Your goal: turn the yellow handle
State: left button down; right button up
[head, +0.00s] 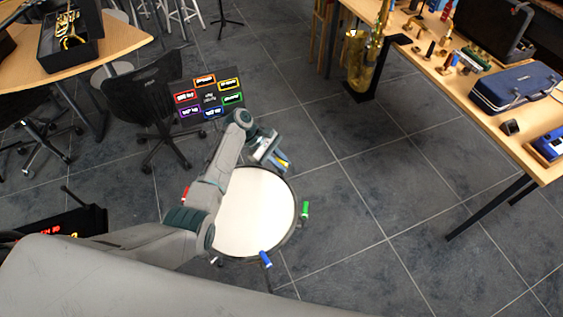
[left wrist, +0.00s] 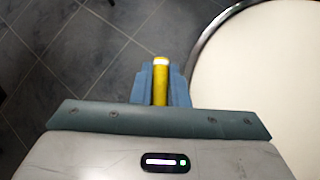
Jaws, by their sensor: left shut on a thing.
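The yellow handle (left wrist: 160,85) shows in the left wrist view as an upright yellow bar with a white band near its far end. My left gripper (left wrist: 161,88) is shut on it, with a blue finger on each side. In the head view my left gripper (head: 280,160) is at the upper right rim of a round white drum (head: 254,210), and a little of the yellow handle (head: 284,163) shows by its fingers. The drum also has a green handle (head: 305,209), a blue handle (head: 265,258) and a red handle (head: 185,194) around its rim. My right gripper is not in view.
A dark panel with several coloured glowing labels (head: 209,99) stands behind the drum. A black chair (head: 155,95) is to its left. A wooden table with instruments (head: 480,90) is at right. The tiled floor right of the drum is clear.

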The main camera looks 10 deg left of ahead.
pick_arm(q)
jog(key=m+g+y+b, duration=0.1)
jog(key=m+g, duration=0.2)
jog(key=m, duration=0.1)
jog(key=shift+r+m+b, duration=0.1)
jog(key=shift+m+b, duration=0.2)
jog(key=shift+g, duration=0.3)
jog(key=c, duration=1.4)
grip_release()
jog(key=shift+c, duration=0.2)
